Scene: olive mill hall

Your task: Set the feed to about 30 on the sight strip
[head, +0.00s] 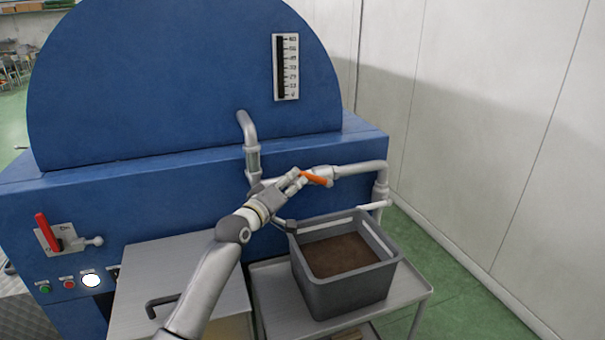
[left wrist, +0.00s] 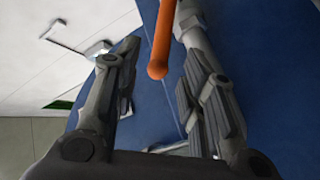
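The sight strip (head: 293,67) is a white numbered scale with a dark column on the blue machine's (head: 180,90) rounded front. Its level is too small to read surely. An orange handle (head: 316,179) sits on the grey pipework below the strip. It also shows in the left wrist view (left wrist: 160,45), coming in from the top, its rounded end between the fingers. My left gripper (head: 298,179) is at the handle. In the left wrist view its fingers (left wrist: 155,80) are spread, with a gap on each side of the handle. My right gripper is not in view.
A grey crate (head: 345,294) of brown material stands on a metal cart (head: 410,297) below the pipe. A red lever (head: 43,230) and buttons (head: 68,284) are at the machine's left. A metal box with a dark handle (head: 160,303) lies beside my arm. A pale wall bounds the right.

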